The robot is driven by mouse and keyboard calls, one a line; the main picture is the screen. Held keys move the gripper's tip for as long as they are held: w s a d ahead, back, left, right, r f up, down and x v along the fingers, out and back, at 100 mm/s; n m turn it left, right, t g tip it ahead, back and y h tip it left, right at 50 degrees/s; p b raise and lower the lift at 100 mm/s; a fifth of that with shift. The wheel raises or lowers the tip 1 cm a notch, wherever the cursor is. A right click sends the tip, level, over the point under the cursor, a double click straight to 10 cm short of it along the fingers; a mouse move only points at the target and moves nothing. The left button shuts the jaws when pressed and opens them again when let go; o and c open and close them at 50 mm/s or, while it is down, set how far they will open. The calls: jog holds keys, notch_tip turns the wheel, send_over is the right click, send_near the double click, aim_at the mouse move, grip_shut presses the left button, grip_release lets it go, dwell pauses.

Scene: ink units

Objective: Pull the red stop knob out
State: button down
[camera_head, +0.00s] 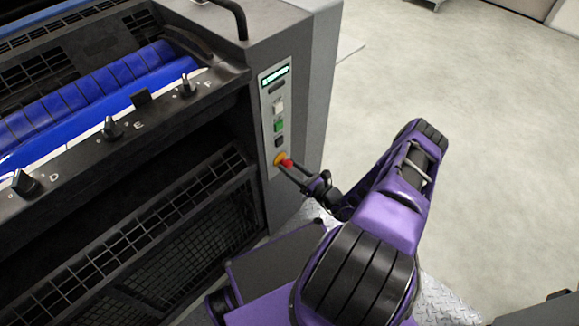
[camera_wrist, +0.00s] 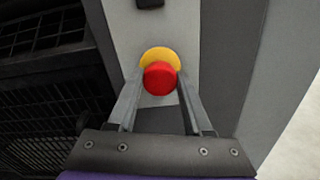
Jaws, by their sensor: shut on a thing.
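The red stop knob (camera_head: 288,163) sits low on the light control panel on the end face of the ink unit, in front of a yellow collar (camera_head: 279,159). In the wrist view the round red knob (camera_wrist: 160,78) stands before the yellow collar (camera_wrist: 159,57), which shows above it. My gripper (camera_wrist: 160,84) has one finger on each side of the knob and is shut on it. In the head view my gripper (camera_head: 286,166) reaches the knob from the lower right. The knob's underside and exact finger contact are hard to make out.
Above the knob, the panel (camera_head: 267,118) carries a lit display (camera_head: 275,76), a green button (camera_head: 279,126) and other buttons. Left are blue rollers (camera_head: 90,95), small levers (camera_head: 111,128) and a dark grille (camera_head: 150,240). The pale floor (camera_head: 480,150) at right is open.

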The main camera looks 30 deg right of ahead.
jog(key=shift+s+d, duration=0.2)
jog(key=shift+s, duration=0.4)
jog(key=shift+c, duration=1.5)
grip_release()
jog(key=shift+s, duration=0.1)
jog(key=v, duration=1.7)
jog(key=shift+s+p, duration=0.15)
jog(key=shift+p, duration=0.15)
jog(key=shift+d, duration=0.1)
